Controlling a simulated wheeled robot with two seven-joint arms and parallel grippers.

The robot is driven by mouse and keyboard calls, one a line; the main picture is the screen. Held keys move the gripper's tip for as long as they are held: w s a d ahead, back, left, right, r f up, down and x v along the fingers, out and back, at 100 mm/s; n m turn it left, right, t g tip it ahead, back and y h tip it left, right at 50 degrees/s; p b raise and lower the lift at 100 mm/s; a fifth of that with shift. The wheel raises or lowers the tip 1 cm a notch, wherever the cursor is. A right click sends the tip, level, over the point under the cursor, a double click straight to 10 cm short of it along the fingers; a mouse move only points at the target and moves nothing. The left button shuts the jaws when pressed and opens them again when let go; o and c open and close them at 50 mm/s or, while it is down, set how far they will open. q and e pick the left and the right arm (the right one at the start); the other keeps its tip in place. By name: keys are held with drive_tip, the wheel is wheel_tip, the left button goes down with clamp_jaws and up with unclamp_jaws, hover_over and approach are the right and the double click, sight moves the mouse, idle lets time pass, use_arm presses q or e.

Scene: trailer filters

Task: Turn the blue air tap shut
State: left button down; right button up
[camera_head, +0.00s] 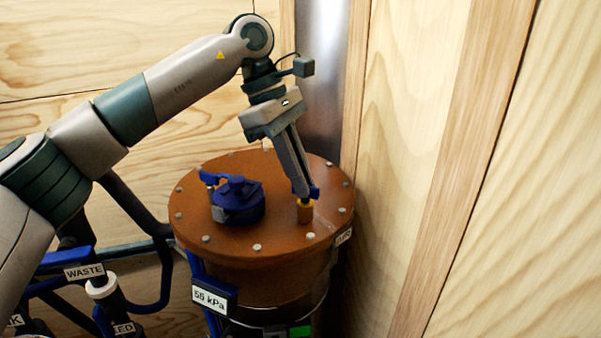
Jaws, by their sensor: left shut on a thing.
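The blue air tap (316,193) sits on a small brass stem (305,213) near the right side of the brown round lid (275,232). Only a small blue end of the tap shows beside my fingers. My left gripper (303,192) reaches down from above and is shut on the tap. The fingers hide most of the handle, so its exact angle cannot be told. My right gripper is not in view.
A larger dark blue fitting (238,197) stands on the lid left of my gripper. Bolts ring the lid. A "55 kPa" label (209,300) is on the vessel's front. Blue pipes and a "WASTE" label (85,271) are lower left. Wooden walls (405,130) stand close behind and right.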

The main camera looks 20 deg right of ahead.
use_arm(q)
drive_tip(key=shift+r, duration=0.1)
drive_tip(key=c, duration=1.8)
unclamp_jaws()
drive_tip(key=shift+c, duration=0.2)
drive_tip(key=shift+r, duration=0.1)
